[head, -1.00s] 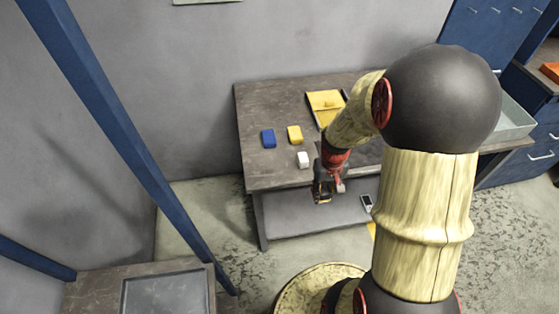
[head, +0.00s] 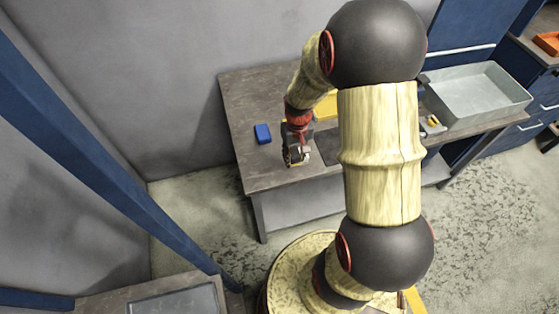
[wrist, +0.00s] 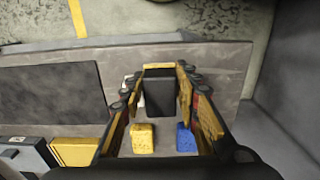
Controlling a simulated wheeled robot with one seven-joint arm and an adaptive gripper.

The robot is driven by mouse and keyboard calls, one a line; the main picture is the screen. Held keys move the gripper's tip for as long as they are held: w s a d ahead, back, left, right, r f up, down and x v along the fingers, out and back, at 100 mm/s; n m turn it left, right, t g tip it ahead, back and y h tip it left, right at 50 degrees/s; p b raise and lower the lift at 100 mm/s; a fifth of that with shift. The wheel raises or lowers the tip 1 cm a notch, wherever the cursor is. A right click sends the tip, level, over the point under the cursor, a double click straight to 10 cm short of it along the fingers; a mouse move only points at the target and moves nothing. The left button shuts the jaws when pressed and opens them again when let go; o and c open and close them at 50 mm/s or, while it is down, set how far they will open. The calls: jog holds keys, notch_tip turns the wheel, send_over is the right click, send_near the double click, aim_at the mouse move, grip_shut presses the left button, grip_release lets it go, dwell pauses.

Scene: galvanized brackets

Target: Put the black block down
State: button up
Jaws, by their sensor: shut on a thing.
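The black block (wrist: 160,95) sits between the fingers of my gripper (wrist: 160,82), which is shut on it, in the wrist view. In the head view my gripper (head: 296,158) is over the front left part of the table, and the block cannot be made out there. I cannot tell whether the block touches the tabletop. Beside it in the wrist view are a yellow block (wrist: 144,139) and a blue block (wrist: 185,138). A white block (wrist: 128,88) is mostly hidden behind the left finger.
The blue block (head: 262,134) stands left of my gripper on the grey table (head: 240,100). A dark flat panel (head: 327,146) lies to the right, with a grey bin (head: 475,98) farther right. A yellow item (wrist: 75,151) shows at lower left in the wrist view.

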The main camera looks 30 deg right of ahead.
send_over(280, 166)
notch_tip(280, 166, down, 6)
jog(key=shift+s+d+f+b, duration=0.1)
jog(key=shift+f+b, duration=0.1)
jog(key=shift+b, duration=0.25)
notch_tip(280, 166, down, 4)
jog(key=shift+r, duration=0.35)
jog(key=shift+b, duration=0.3)
jog(key=o, duration=1.1)
